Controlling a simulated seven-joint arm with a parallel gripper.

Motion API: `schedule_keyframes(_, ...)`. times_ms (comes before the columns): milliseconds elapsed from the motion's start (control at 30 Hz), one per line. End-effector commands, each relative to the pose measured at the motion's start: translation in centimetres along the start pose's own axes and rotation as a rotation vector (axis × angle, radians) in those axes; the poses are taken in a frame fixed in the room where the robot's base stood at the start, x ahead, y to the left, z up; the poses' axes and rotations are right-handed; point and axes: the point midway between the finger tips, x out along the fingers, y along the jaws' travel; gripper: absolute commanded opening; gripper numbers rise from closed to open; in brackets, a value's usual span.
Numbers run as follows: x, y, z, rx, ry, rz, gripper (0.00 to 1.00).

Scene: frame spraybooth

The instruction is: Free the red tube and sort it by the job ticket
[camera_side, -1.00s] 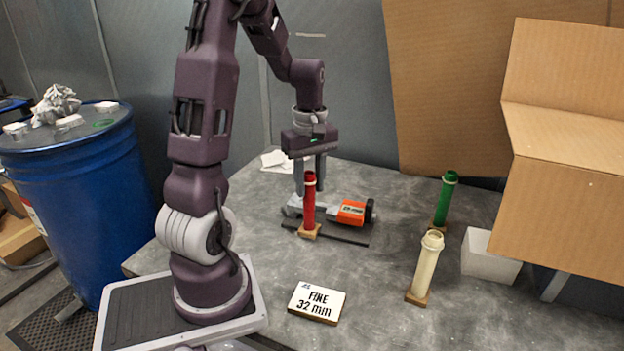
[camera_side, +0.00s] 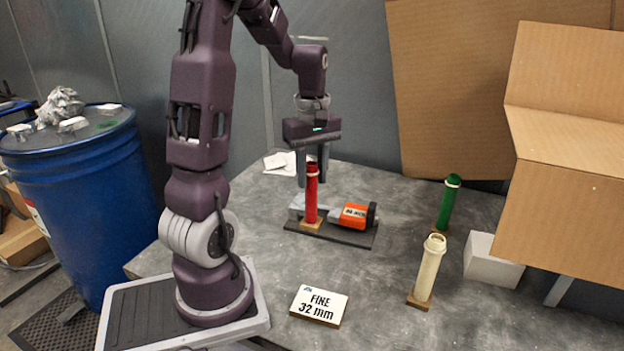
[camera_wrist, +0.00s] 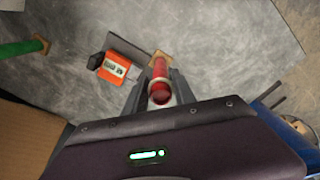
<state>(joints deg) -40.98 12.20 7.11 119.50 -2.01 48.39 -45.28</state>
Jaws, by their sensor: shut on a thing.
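The red tube (camera_side: 311,196) stands upright on a small square wooden base, at the grey-jawed tool with the orange body (camera_side: 355,215) on a dark plate. My gripper (camera_side: 312,178) points down and is shut on the tube's upper part. In the wrist view the red tube (camera_wrist: 160,80) lies between both fingers (camera_wrist: 159,92), with the orange body (camera_wrist: 114,67) to its left. I cannot tell whether the base touches the plate or whether the tool's jaws touch the tube. The job ticket (camera_side: 319,305) reads "FINE 32 mm".
A cream tube (camera_side: 429,270) and a green tube (camera_side: 449,203) stand on wooden bases at right. A white box (camera_side: 492,267) stands by a large cardboard box (camera_side: 565,205). A blue drum (camera_side: 85,190) is at left.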

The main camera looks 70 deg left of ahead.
Motion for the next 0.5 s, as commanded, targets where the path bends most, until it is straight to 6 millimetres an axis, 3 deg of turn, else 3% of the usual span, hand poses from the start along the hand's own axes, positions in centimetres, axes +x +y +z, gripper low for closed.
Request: schedule_keyframes(500, -2.8, 0.0, 0.0, 0.0, 0.001, 0.001, 0.0)
